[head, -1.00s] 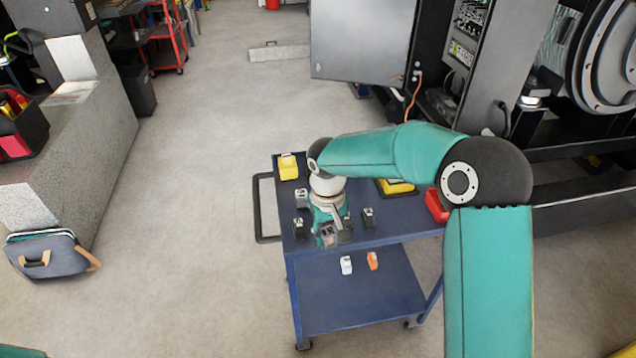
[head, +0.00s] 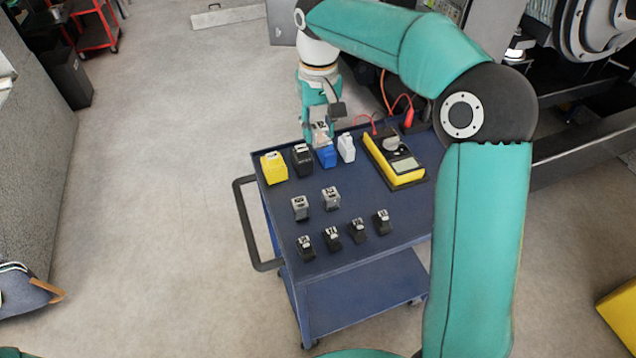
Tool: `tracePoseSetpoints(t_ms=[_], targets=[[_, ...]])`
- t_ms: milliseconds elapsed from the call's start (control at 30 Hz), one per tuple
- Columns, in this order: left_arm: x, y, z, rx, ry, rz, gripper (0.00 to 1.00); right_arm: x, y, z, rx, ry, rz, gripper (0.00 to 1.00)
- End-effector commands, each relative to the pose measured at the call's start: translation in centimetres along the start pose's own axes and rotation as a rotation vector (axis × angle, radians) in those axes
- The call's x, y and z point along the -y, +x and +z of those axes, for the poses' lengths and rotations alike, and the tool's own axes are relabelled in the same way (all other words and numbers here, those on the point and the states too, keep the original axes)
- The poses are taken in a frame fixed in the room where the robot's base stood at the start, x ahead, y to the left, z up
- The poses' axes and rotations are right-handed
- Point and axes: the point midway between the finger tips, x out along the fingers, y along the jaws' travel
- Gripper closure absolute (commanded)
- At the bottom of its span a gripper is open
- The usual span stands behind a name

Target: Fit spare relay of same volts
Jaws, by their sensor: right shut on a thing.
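My right gripper (head: 320,138) points down at the back row of blocks on the blue cart. It is shut on the blue block (head: 326,156), which still stands in line with its neighbours. Left of it are a black block (head: 303,160) and a yellow block (head: 274,167); a white block (head: 346,148) is on its right. Two grey relay-like blocks (head: 300,208) (head: 331,198) stand mid-cart. Several small black ones (head: 332,238) form the front row. Volt markings are too small to read. My left gripper is not in view.
A yellow meter (head: 395,165) with red leads lies at the right of the cart top (head: 280,235). The cart has a handle (head: 240,225) on its left. Dark machinery (head: 570,100) stands behind at right. Floor left of the cart is clear.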

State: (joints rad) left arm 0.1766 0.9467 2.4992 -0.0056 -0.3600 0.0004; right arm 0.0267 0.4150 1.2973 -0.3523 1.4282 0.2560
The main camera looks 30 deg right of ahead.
Motion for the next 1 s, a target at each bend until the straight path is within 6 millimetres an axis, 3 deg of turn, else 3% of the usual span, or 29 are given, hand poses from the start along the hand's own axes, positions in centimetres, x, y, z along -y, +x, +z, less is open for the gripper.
tracePoseSetpoints(t_ms=[200, 400, 1000], targets=[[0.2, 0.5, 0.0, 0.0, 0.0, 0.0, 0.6, 0.0, 6.1, 0.1, 0.008, -0.001, 0.002, 1.0], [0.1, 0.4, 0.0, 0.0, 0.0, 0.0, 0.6, 0.0, 10.8, 0.1, 0.006, 0.0, 0.002, 1.0], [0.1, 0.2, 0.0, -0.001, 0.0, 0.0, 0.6, -0.1, 17.1, 0.0, 0.002, 0.002, 0.001, 1.0]])
